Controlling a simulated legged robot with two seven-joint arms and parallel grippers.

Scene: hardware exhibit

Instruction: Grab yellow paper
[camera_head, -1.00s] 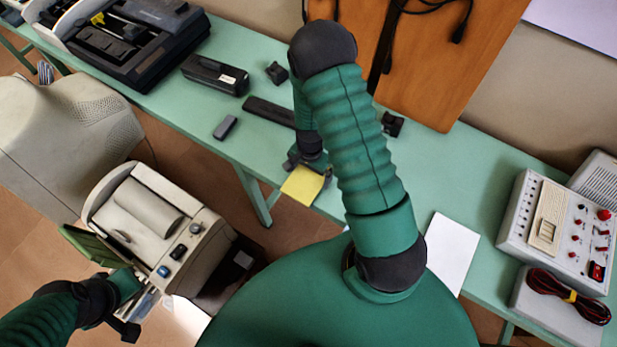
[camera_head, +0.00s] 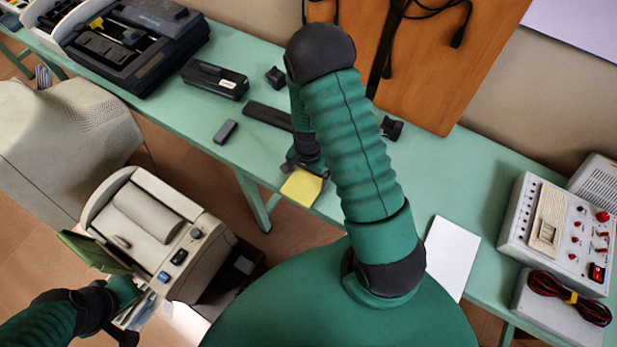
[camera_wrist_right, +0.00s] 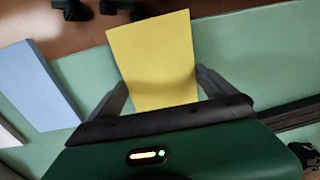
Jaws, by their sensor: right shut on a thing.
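The yellow paper (camera_head: 302,188) is a small sheet at the front edge of the green table, below the wrist of my right arm. In the right wrist view the sheet (camera_wrist_right: 152,55) stands out between the two fingers of my right gripper (camera_wrist_right: 164,88), which is shut on it. In the head view my right gripper (camera_head: 303,169) is at the sheet's upper edge, partly hidden by my forearm. My left gripper (camera_head: 128,318) is at the lower left beside the beige machine; its fingers are not clear.
The green table (camera_head: 470,190) holds a black device (camera_head: 215,78), a small grey block (camera_head: 225,131), a white sheet (camera_head: 452,257) and a control box (camera_head: 560,225). The beige machine (camera_head: 160,235) stands on the left. A blue sheet (camera_wrist_right: 40,88) shows in the right wrist view.

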